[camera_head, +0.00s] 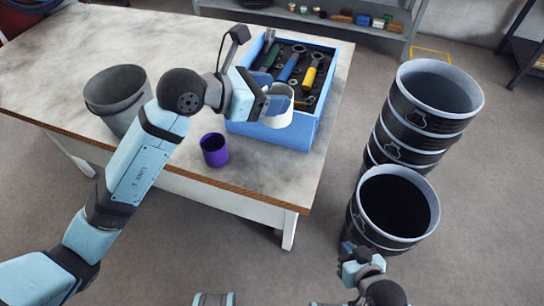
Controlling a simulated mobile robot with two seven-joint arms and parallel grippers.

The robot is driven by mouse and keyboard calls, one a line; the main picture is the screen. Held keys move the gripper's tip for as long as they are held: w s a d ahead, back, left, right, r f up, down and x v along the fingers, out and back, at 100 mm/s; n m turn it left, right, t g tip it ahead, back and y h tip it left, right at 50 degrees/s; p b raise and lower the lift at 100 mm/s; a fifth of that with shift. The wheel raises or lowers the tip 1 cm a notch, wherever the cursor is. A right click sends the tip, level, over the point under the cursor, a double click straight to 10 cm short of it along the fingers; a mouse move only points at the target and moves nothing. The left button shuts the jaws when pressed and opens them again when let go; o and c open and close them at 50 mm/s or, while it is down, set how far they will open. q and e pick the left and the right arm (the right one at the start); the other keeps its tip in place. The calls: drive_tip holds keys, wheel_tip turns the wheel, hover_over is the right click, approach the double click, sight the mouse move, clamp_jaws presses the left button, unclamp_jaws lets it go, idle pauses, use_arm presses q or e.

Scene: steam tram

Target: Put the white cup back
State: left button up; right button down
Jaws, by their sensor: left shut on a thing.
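The white cup (283,113) is held by my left gripper (268,104), whose fingers are shut on it. My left arm reaches in from the lower left across the table. A purple cup (214,150) stands upright on the table near its front edge, left of the toolbox. My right gripper (357,262) is at the bottom, near the front black bucket; its fingers are too small and partly hidden to judge.
The worktable (180,50) holds a grey bucket (117,97) at left. Wrenches and a yellow-handled tool (312,76) lie in the toolbox. Stacked black buckets (425,105) and another black bucket (394,207) stand on the floor at right. A shelf (340,22) is behind.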

use_arm(q)
wheel_tip(320, 180, down, 16)
drive_tip(key=shift+f+b, duration=0.2)
drive_tip(key=shift+b, duration=0.5)
drive_tip(key=shift+f, duration=0.2)
drive_tip(key=shift+f, duration=0.15)
drive_tip(key=o, duration=0.9)
drive_tip(key=shift+o, duration=0.2)
